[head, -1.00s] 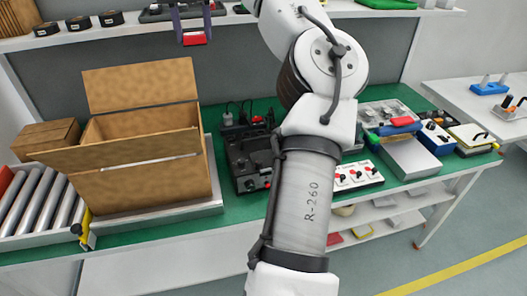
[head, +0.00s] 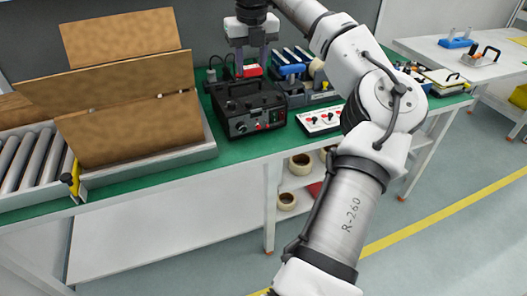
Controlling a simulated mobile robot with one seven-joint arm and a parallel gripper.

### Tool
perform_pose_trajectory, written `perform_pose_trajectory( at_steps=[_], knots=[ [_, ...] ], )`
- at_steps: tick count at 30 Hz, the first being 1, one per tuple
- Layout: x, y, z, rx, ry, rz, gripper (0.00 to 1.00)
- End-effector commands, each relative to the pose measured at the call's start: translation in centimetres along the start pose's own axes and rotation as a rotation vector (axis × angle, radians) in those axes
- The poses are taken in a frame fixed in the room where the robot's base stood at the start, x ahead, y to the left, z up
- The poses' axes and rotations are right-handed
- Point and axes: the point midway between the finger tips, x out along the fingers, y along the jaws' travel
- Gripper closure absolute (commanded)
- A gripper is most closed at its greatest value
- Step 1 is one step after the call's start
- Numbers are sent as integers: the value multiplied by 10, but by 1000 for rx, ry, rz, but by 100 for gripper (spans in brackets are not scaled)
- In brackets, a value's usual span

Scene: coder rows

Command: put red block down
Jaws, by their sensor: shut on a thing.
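My gripper (head: 252,62) hangs pointing down above the back of the green bench, behind the black device. It is shut on the red block (head: 250,71), which shows between the two finger tips. The black device (head: 248,108) stands just in front and below. I cannot tell whether the block touches anything beneath it.
An open cardboard box (head: 125,95) stands on the bench at left, beside a roller conveyor (head: 25,150). A white switch panel (head: 320,120) and a rack with blue parts (head: 292,68) are right of the device. The green bench top (head: 225,152) has a clear front strip.

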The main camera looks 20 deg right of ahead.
Motion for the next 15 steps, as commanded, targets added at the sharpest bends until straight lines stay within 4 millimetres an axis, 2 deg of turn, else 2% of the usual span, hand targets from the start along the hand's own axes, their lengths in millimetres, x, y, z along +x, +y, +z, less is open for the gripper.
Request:
perform_pose_trajectory(
  at_steps=[1, 6, 11, 15],
  knots=[
    [18, -11, -6, 1, 1, 2, 81],
    [38, -28, -13, -6, -2, 4, 81],
    [67, -29, -18, -11, 1, 7, 81],
    [104, -29, -22, -9, 1, 7, 81]
  ],
)
